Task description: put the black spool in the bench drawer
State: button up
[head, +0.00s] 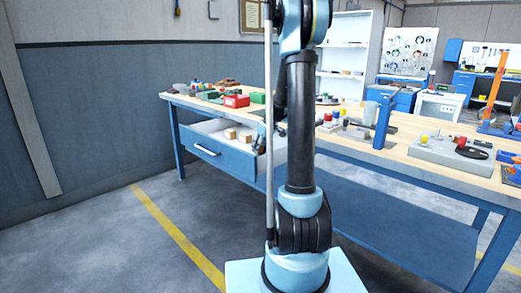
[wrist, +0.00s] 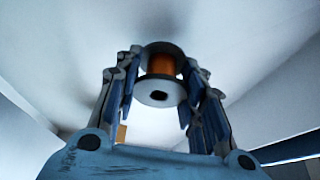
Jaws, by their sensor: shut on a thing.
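A spool (wrist: 160,92) with grey-to-dark flanges and a copper-orange winding is between the fingers of my gripper (wrist: 163,78) in the wrist view. The gripper is shut on it. Behind it lies a pale surface, which looks like the drawer's inside. In the head view the blue bench drawer (head: 218,158) is pulled open at the bench's left end. My gripper (head: 262,140) is partly hidden behind my arm there, at the drawer's right side. The spool cannot be made out in the head view.
Wooden blocks (head: 231,133) lie in the drawer; an orange-brown one (wrist: 121,133) shows in the wrist view. A grey fixture (head: 440,152) with a dark disc is at the right.

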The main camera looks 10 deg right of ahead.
jog(key=shift+f, duration=0.6)
jog(key=o, duration=1)
jog(key=shift+o, duration=0.2)
